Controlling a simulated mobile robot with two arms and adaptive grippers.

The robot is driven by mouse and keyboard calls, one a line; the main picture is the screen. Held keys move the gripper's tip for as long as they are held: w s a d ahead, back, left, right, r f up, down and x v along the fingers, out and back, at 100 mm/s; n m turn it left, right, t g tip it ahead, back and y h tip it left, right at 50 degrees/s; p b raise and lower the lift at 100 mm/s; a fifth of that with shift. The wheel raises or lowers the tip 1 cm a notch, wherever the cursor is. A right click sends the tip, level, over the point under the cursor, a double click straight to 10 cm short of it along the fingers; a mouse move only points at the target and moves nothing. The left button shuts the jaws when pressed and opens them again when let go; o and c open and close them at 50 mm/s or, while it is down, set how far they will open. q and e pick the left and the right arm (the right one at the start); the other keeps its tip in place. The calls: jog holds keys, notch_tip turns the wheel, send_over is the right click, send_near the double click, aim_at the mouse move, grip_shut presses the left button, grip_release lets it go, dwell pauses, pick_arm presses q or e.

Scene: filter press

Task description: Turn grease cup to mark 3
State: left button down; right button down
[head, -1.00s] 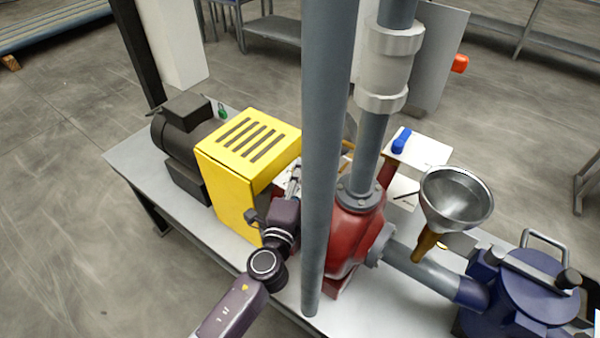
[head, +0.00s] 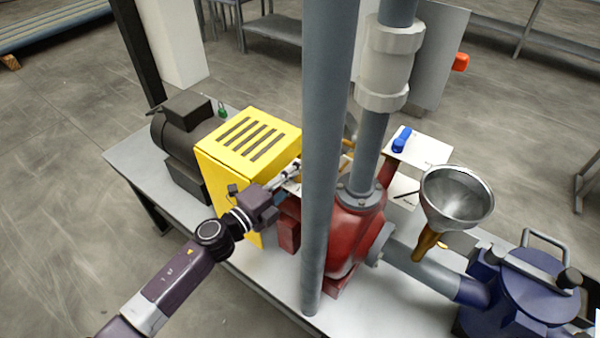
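My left arm comes in from the lower left, and its gripper (head: 291,172) is between the yellow guard (head: 228,190) and the grey upright pipe (head: 326,120), above the red pump (head: 354,230). The fingers are small and their tips are partly lost at the pipe, so I cannot tell whether they are open or hold anything. A small brass-coloured part (head: 347,165) shows just right of the pipe. I cannot make out the grease cup or its marks for certain; the pipe covers part of this area. My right gripper is out of view.
The grey upright pipe stands in front of the pump. A metal funnel (head: 457,196) and a blue vessel (head: 520,295) are at the right. A black motor (head: 184,135) is at the left. A blue object (head: 402,140) lies on a white plate behind.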

pick_arm(q)
jog(key=shift+h, duration=0.3)
jog(key=c, duration=1.9)
grip_release()
jog(key=shift+c, duration=0.2)
jog(key=v, duration=1.2)
jog(key=shift+r, duration=0.15)
jog(key=shift+a, duration=0.1)
